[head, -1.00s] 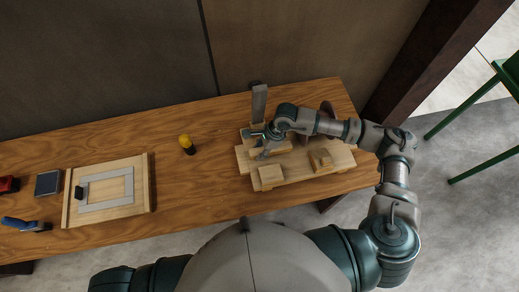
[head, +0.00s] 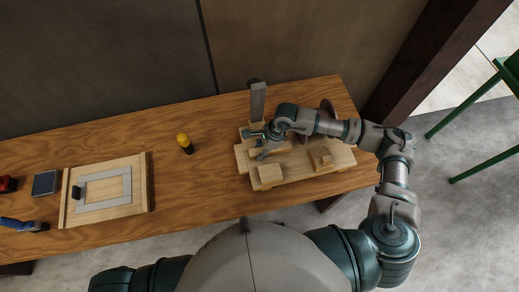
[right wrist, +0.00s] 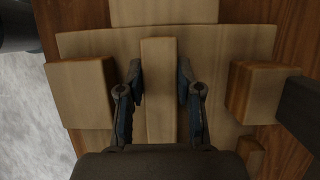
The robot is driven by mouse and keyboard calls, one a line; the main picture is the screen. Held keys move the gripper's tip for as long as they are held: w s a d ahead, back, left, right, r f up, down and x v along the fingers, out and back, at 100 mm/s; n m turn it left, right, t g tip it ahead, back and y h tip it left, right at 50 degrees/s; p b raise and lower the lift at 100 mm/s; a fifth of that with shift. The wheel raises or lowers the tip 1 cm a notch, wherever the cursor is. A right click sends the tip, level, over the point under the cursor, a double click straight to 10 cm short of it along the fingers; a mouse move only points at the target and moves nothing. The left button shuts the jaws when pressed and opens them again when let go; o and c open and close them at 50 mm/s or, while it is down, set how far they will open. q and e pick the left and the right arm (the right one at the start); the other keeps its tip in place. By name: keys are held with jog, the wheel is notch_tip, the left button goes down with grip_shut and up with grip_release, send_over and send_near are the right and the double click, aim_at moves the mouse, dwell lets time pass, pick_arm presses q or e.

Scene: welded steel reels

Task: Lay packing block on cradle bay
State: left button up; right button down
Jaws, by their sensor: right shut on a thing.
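The packing block (right wrist: 158,90) is a long pale wooden bar in the middle of the right wrist view. My right gripper (right wrist: 160,88) has one finger on each side of it and is shut on it. In the head view, my right gripper (head: 262,146) is over the left part of the wooden cradle (head: 291,172), with part of the bar showing beneath. The cradle is a pale board with raised blocks, also filling much of the right wrist view (right wrist: 210,65). I cannot tell whether the bar touches the board. My left gripper is out of view.
A raised block (head: 270,175) stands at the cradle's front and a stepped block (head: 320,158) to its right. A grey post (head: 258,100) and a round disc (head: 328,108) stand behind. A yellow-topped tool (head: 186,143) and a framed board (head: 107,190) lie left.

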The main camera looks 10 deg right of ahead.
jog(key=shift+d, duration=0.15)
jog(key=shift+f, duration=0.2)
dwell(0.4)
jog(key=c, duration=0.7)
grip_release()
jog(key=shift+r, duration=0.15)
jog(key=shift+r+p, duration=1.35)
jog(key=shift+r, duration=1.55)
